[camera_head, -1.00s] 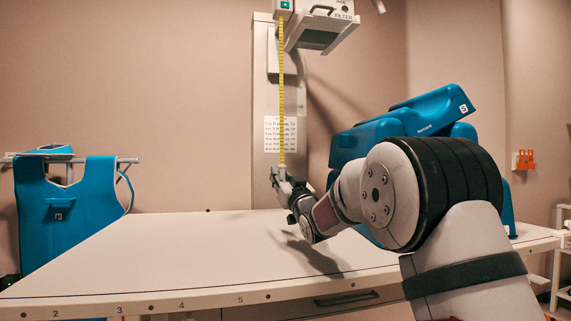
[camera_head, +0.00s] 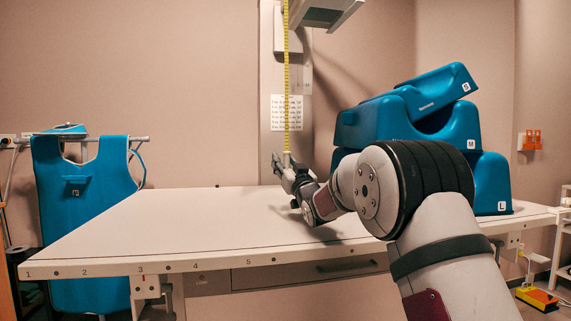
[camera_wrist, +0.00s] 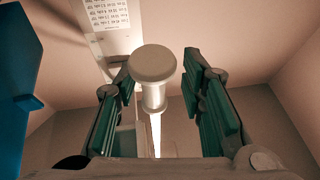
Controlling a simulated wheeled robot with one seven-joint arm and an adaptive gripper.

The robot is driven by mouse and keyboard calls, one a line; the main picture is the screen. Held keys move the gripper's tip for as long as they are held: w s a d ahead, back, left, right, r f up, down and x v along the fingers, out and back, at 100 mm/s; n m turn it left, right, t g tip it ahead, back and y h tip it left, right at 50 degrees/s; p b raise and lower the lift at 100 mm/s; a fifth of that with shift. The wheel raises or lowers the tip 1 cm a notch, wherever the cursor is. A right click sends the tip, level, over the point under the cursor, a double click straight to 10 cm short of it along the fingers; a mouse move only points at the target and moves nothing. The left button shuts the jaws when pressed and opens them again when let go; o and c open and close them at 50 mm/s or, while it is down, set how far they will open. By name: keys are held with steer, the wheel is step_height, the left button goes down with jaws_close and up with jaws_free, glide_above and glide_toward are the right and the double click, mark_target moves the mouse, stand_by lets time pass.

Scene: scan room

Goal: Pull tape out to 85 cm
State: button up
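A yellow tape (camera_head: 286,85) hangs straight down in front of the wall column in the head view. Its top runs out of the picture. Its lower end meets my gripper (camera_head: 284,163) above the table's far edge. In the wrist view, a pale round knob (camera_wrist: 152,63) with a short stem sits between the two green-padded fingers of my gripper (camera_wrist: 163,75), with a bright narrow strip (camera_wrist: 156,135) running from it. The fingers stand apart on either side, with a visible gap to the knob on the right. The tape's markings are too small to read.
A white table (camera_head: 180,230) with a numbered front edge fills the middle and is mostly bare. Blue stacked wedges (camera_head: 410,125) stand at its right. A blue apron (camera_head: 85,190) hangs at the left. A printed sheet (camera_head: 286,112) is on the column behind the tape.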

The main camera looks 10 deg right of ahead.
mark_target(287, 164)
steer(key=shift+d, duration=0.1)
steer(key=v, duration=0.5)
steer(key=s+d, duration=0.1)
steer(key=s, duration=1)
steer(key=shift+s+d, duration=0.4)
steer(key=shift+w, duration=0.1)
